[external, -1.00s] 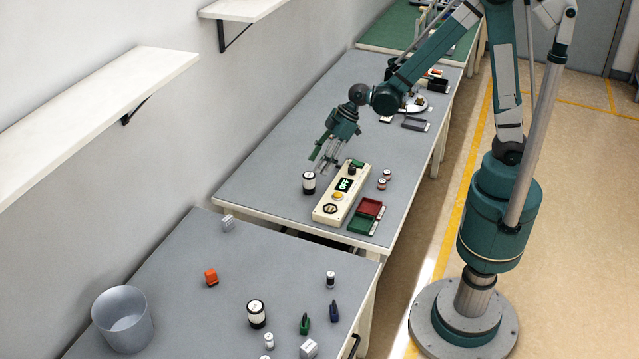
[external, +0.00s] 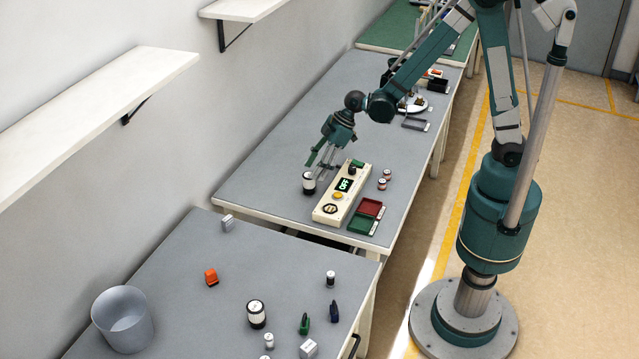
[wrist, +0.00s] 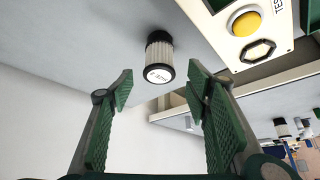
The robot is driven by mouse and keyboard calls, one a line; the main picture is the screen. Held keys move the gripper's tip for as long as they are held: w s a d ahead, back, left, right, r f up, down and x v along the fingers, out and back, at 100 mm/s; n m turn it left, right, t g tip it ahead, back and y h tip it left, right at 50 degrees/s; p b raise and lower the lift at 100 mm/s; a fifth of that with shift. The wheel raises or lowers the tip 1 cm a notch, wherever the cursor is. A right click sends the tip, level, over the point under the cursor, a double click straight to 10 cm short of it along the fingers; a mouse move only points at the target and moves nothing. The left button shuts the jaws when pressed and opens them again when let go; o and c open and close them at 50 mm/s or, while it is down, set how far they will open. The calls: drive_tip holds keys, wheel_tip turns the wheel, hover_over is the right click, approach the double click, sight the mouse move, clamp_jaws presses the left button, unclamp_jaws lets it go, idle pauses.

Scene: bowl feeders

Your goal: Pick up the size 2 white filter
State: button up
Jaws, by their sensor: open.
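A white filter (external: 309,183) with black ends stands on the far grey bench, left of the test box. In the wrist view this filter (wrist: 159,62) shows ribbed white sides, black bands and a round white label whose print I cannot read surely. My gripper (external: 318,163) is at the filter's upper end, angled down. In the wrist view my gripper (wrist: 160,80) is open, with the filter lined up between and just beyond its two green-padded fingers. No contact is visible. Other white-and-black filters stand on the near bench: a large one (external: 257,313) and smaller ones (external: 331,279) (external: 268,341).
The cream test box (external: 342,195), with yellow button and display, stands close to the filter's right. The wall is at left; bench left of the filter is clear.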

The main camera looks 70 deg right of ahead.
sight(309, 184)
drive_tip(key=shift+b+x, duration=0.55)
drive_tip(key=shift+x, duration=1.8)
drive_tip(key=shift+d+f, duration=0.1)
drive_tip(key=shift+d, duration=0.05)
drive_tip(key=c, duration=1)
